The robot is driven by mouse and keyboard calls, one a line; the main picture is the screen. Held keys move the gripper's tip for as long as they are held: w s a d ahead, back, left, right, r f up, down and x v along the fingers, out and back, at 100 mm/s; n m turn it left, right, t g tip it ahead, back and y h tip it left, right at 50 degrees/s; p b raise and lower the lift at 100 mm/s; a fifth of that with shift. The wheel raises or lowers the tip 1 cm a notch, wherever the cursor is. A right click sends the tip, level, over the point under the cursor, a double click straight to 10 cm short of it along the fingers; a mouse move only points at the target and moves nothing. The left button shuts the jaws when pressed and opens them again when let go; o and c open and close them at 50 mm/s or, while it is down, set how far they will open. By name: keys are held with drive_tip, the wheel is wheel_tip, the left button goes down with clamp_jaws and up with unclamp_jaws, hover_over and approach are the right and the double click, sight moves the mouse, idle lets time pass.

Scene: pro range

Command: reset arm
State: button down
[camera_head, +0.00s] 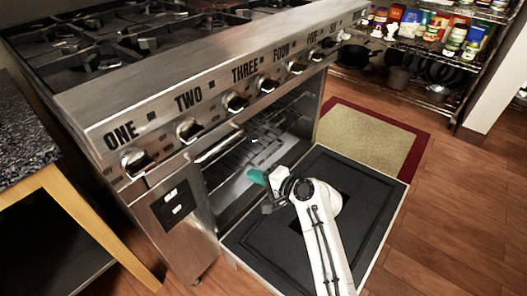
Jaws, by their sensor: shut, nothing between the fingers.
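My gripper (262,181), with a teal tip, is at the end of my white arm. It is shut and empty. It sits above the inner edge of the open oven door, in front of the oven opening. My arm reaches up from the bottom of the picture and covers part of the door.
The oven door (366,191) hangs open and flat. An oven rack (270,140) shows inside. The steel range (230,75) has several knobs labelled ONE onward. A counter (35,125) stands at left. A rug (375,137) and stocked shelves (425,45) lie beyond. Wooden floor at right is clear.

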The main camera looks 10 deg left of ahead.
drive_tip(key=s+d+f+n+g+h, duration=0.1)
drive_tip(key=s+d+f+h, duration=0.1)
drive_tip(key=s+d+f, duration=0.35)
drive_tip(key=s+d+f+n+g+h, duration=0.1)
drive_tip(key=s+d+f+n+h, duration=0.15)
drive_tip(key=s+d, duration=0.6)
drive_tip(key=s+d+f+n+g+h, duration=0.1)
drive_tip(key=s+d+f+h, duration=0.2)
drive_tip(key=s+d+f, duration=0.4)
drive_tip(key=s+d+r+n+g+h, duration=0.1)
drive_tip(key=s+d+r+g+h, duration=0.1)
drive_tip(key=s+d, duration=0.7)
drive_tip(key=s+d+r+g+h, duration=0.1)
drive_tip(key=s+d+r+h, duration=0.2)
drive_tip(key=s+d, duration=0.6)
drive_tip(key=s+a+r+p, duration=0.1)
drive_tip(key=s+r+p, duration=0.2)
drive_tip(key=r+p, duration=2.5)
drive_tip(key=shift+a+r, duration=0.2)
drive_tip(key=shift+r, duration=0.1)
